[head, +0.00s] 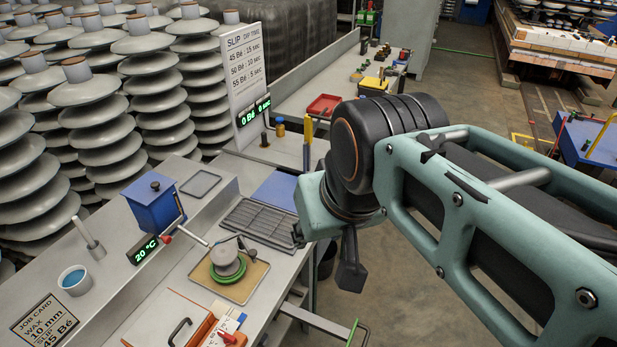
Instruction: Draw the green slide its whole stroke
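A thin green bar (352,333) with a bent end shows at the bottom edge, beside the bench's right side. It may be the green slide, but its lower part is cut off by the frame. A green ring (232,284) also lies under a small grey insulator piece (226,259) on a tan tray. My arm reaches in from the right above the floor. A dark part at its end, seemingly my gripper (350,268), hangs down just right of the bench edge, apart from the green bar. Its fingers cannot be made out, and nothing is visibly held.
Insulator stacks (105,130) crowd the left. Open floor (410,310) lies right of the bench.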

